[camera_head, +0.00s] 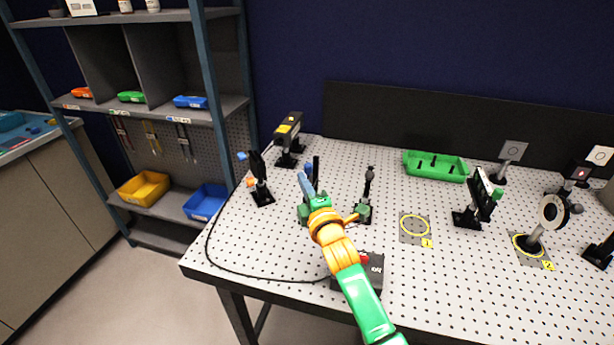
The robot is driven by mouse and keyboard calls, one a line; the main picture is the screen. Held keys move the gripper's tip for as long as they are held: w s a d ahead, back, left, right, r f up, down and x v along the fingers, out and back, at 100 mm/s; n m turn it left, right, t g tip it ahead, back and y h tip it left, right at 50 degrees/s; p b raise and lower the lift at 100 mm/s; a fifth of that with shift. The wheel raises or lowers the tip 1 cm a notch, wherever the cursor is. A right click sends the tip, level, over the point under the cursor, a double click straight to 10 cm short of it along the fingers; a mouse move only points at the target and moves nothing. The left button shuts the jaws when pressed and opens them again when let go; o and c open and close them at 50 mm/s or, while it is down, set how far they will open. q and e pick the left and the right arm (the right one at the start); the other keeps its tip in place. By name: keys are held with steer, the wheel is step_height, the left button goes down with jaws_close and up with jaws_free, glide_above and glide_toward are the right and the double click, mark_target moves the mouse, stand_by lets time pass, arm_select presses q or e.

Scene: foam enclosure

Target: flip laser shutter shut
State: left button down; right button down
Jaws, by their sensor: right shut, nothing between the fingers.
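The laser (288,130) is a black box with yellow labels on posts at the back left of the perforated table. In front of it, a black upright device on a post (259,180), with a blue tip and an orange part, looks like the shutter. I cannot tell whether its flap is up or down. My right arm reaches in from the bottom, green and orange. My right gripper (304,180) is shut and empty, to the right of that device and apart from it. My left gripper is not in view.
A black box with a red button (372,268) sits under my right arm, with a cable along the table's left edge. Posts (368,195) stand beside the gripper. A green tray (436,166) and several optic mounts (473,205) are further right. Shelves (150,110) stand left.

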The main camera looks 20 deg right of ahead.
mark_target(309, 177)
steer(key=shift+w+d, duration=0.6)
steer(key=shift+w, duration=0.05)
steer(key=w+d+b, duration=0.1)
steer(key=w+b, duration=0.1)
steer(key=w+d+b, duration=0.1)
steer(key=w, duration=0.1)
steer(key=shift+d+f, duration=0.25)
steer(key=shift+d, duration=0.05)
steer(key=shift+r, duration=0.3)
